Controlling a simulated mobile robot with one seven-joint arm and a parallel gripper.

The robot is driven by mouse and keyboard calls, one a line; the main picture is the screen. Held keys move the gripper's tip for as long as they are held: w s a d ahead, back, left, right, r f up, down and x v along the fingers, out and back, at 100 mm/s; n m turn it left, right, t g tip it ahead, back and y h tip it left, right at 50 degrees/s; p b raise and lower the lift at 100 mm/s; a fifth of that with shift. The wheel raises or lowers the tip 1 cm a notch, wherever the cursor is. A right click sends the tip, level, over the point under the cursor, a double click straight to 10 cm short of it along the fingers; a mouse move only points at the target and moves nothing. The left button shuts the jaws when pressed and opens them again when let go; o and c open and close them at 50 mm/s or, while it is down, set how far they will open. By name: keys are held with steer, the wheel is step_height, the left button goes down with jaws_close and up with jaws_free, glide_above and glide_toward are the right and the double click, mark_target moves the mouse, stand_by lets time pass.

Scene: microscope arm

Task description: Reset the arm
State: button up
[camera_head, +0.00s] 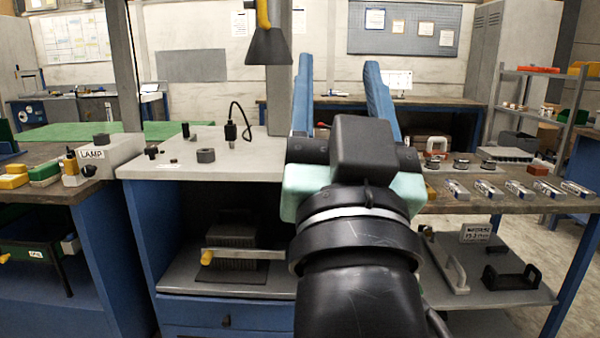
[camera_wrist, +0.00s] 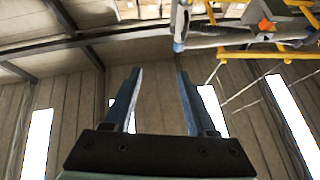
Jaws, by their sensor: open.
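My gripper (camera_head: 338,66) stands upright in the middle of the head view, with its two long blue fingers pointing up and apart. Nothing shows between them. In the wrist view the gripper (camera_wrist: 158,72) is also open and empty, with the ceiling behind it. My dark arm and wrist hide part of the bench behind them. No microscope can be made out for certain.
A dark cone-shaped hood (camera_head: 268,47) hangs above the bench. A box marked LAMP (camera_head: 108,152) sits left. A yellow-tipped bar (camera_head: 240,254) juts out below the top. The right table (camera_head: 480,204) holds several small metal pieces. Open floor shows at far right.

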steer(key=s+a+r+n+t+p, duration=0.2)
steer(key=s+a+r+t, duration=0.15)
steer(key=s+r, duration=0.4)
step_height(320, 180, up, 24)
steer(key=p, duration=2.4)
steer(key=shift+f+g+y+p, duration=0.25)
steer(key=shift+g+y+p, duration=0.1)
steer(key=shift+g+y, duration=0.1)
steer(key=shift+c, duration=0.6)
steer(key=shift+w+f, duration=0.1)
